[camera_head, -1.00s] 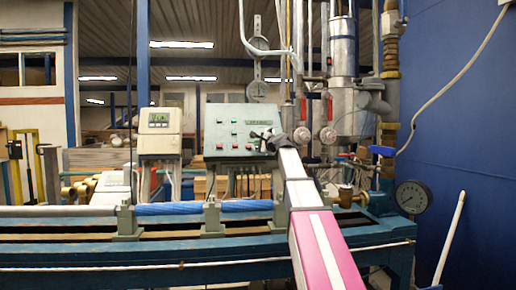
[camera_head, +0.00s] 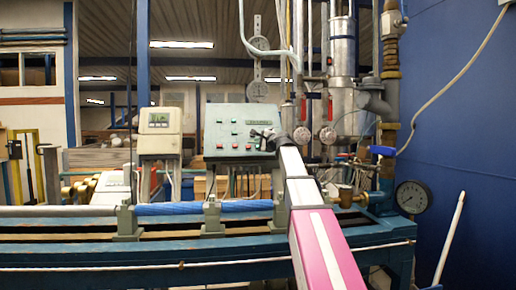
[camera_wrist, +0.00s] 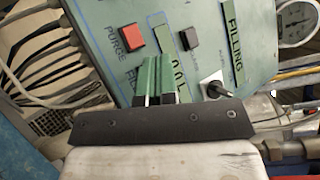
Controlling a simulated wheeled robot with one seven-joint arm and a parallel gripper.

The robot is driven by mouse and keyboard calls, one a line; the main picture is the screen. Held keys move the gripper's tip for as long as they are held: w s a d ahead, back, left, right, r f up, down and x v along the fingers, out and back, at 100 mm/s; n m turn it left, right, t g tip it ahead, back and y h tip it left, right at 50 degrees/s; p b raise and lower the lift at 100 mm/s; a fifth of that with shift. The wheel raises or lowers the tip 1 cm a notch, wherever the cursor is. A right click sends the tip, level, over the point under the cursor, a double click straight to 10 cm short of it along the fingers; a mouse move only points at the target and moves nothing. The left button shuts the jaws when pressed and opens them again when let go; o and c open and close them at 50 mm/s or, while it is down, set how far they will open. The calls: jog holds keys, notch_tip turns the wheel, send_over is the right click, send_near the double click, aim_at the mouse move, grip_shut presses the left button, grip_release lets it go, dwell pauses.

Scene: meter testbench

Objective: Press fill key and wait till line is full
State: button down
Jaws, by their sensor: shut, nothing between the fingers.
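The green control panel (camera_head: 225,115) stands behind the bench with red and dark keys on its face. In the wrist view the panel (camera_wrist: 265,50) fills the upper part. It shows a red key (camera_wrist: 130,36) beside the label PURGE, a dark key (camera_wrist: 190,38), a FILLING label (camera_wrist: 233,35) and a black selector knob (camera_wrist: 213,86).
Pipes with red-handled valves (camera_head: 328,107) rise behind my arm. A round pressure gauge (camera_head: 412,197) sits at the right. A blue pipe (camera_head: 170,209) runs along the bench (camera_head: 80,240).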

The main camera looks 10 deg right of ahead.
jog(key=shift+s+r, duration=1.7)
jog(key=shift+s, duration=0.15)
jog(key=shift+s+r, duration=0.45)
jog(key=shift+s, duration=0.05)
jog(key=shift+s, duration=0.1)
